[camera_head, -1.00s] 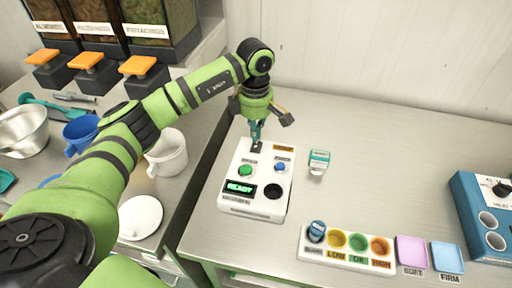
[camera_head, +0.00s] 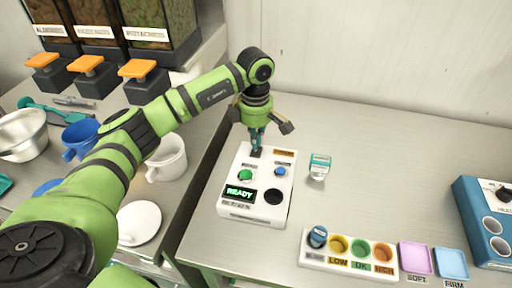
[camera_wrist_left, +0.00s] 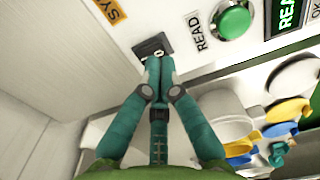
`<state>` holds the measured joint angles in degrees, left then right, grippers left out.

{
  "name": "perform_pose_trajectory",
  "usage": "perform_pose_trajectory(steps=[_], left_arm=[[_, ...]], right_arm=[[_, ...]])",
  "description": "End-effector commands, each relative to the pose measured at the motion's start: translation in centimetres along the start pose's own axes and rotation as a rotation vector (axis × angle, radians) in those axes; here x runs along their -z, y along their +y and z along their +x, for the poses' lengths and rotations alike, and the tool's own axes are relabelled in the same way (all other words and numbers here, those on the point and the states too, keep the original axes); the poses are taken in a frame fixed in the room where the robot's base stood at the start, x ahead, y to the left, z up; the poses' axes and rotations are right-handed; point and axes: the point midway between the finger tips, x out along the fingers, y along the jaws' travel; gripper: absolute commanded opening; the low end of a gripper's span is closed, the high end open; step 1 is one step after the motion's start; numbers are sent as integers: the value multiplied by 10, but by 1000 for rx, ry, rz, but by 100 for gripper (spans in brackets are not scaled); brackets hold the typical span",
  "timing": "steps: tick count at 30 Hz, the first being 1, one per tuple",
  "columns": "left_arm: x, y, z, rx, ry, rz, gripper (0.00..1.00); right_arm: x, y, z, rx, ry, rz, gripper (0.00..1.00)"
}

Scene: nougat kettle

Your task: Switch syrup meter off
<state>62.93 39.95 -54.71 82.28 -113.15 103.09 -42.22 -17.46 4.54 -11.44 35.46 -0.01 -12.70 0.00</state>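The syrup meter (camera_head: 232,209) is a white box on the steel table, with a green button (camera_head: 246,175), a blue button (camera_head: 280,172) and a round dark opening (camera_head: 273,197). Its display (camera_head: 239,193) is lit and reads READY in green. An orange label (camera_head: 284,153) sits at its back edge. My left gripper (camera_head: 257,150) points down at the meter's back left corner. In the left wrist view its fingertips (camera_wrist_left: 159,66) are together, right at a small black switch (camera_wrist_left: 152,45). The fingertips partly hide the switch, and I cannot tell its position. My right gripper is not in view.
A small teal-and-white block (camera_head: 319,166) stands right of the meter. A white tray (camera_head: 318,260) with coloured cups lies in front right, beside pink and blue pads. A blue device (camera_head: 480,215) is at the right edge. The table behind is clear.

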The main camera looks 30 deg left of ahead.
Motion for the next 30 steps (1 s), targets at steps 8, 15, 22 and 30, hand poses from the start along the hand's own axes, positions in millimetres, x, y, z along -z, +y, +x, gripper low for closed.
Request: perform_pose_trajectory(steps=[8,15,22,30], left_arm=[[0,0,0,0,0,0,0],[0,0,0,0,0,0,0],[0,0,3,0,0,0,0],[0,0,7,0,0,0,0]], right_arm=[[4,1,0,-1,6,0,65],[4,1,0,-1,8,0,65],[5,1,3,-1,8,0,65],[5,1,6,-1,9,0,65]])
